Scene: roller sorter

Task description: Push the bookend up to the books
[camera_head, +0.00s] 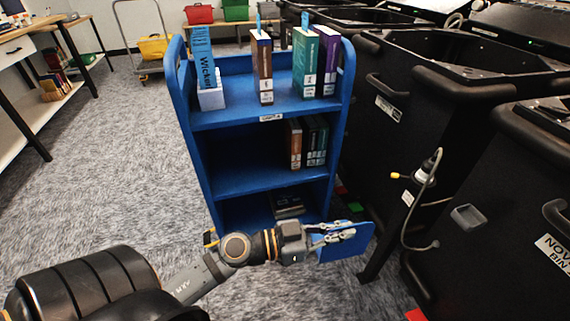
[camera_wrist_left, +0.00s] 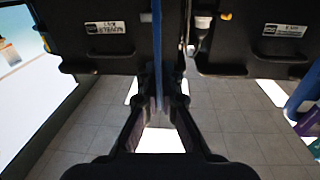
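A blue cart (camera_head: 262,186) stands ahead with books on its shelves. My left gripper (camera_head: 328,236) is in front of the cart's lower right side, shut on a thin flat blue plate, likely the bookend (camera_head: 348,246). In the left wrist view the plate (camera_wrist_left: 157,50) shows edge-on between the fingers (camera_wrist_left: 159,105). On the top shelf are a blue book (camera_head: 202,58) by a white block (camera_head: 211,97), a brown book (camera_head: 262,68), a teal book (camera_head: 305,63) and a purple book (camera_head: 328,62). Narrow blue tabs rise behind some books. My right gripper is out of view.
Several books (camera_head: 307,143) stand at the right of the middle shelf; dark items (camera_head: 288,204) lie on the lowest. Black bins (camera_head: 410,130) crowd the cart's right side. Carpet (camera_head: 105,165) is open to the left, before a desk (camera_head: 35,38).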

